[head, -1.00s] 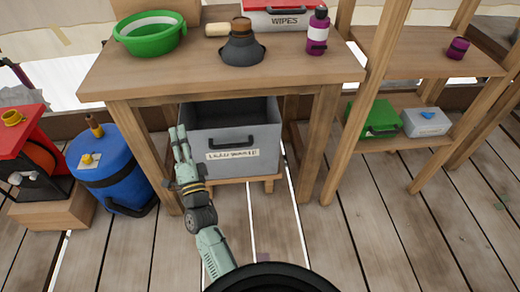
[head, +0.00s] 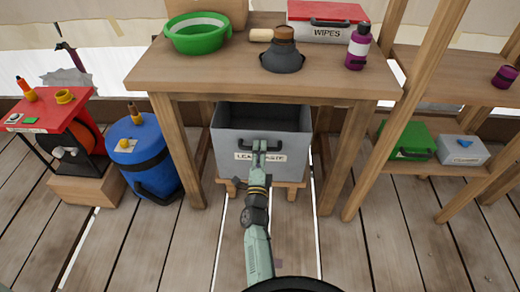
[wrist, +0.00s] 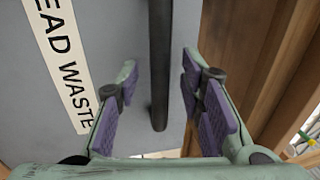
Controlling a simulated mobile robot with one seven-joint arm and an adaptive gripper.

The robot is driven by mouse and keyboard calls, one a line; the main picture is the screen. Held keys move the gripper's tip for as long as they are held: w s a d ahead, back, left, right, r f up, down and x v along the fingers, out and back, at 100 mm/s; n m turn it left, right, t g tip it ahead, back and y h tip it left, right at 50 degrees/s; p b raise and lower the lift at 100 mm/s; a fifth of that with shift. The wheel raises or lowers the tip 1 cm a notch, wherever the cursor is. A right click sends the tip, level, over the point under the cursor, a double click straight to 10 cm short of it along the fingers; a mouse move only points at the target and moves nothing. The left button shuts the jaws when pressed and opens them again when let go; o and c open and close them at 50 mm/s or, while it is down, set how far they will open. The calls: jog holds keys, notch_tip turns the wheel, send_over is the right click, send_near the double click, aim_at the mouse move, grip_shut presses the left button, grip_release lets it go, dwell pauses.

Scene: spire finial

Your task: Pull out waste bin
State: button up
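The waste bin (head: 232,171) is a grey open-topped box labelled "LEAD WASTE", on a low wooden stand under the wooden table. Its dark bar handle is on the front, partly hidden by my gripper in the head view. My gripper (head: 262,148) is in front of the bin at the handle. In the wrist view my gripper (wrist: 160,100) is open, with purple pads on either side of the dark handle (wrist: 160,65). A gap shows between the handle and the pads. The label (wrist: 62,60) lies left of the fingers.
The wooden table (head: 220,75) stands over the bin, with legs on both sides. It bears a green bowl (head: 197,35), a dark pot (head: 282,55), a wipes box (head: 325,28) and a purple bottle (head: 358,48). A blue drum (head: 140,160) stands left. Floor in front is clear.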

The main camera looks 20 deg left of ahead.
jog(key=shift+w+a+r, duration=0.1)
jog(key=shift+w+a, duration=0.05)
jog(key=shift+w, duration=0.4)
grip_shut()
dwell(0.5)
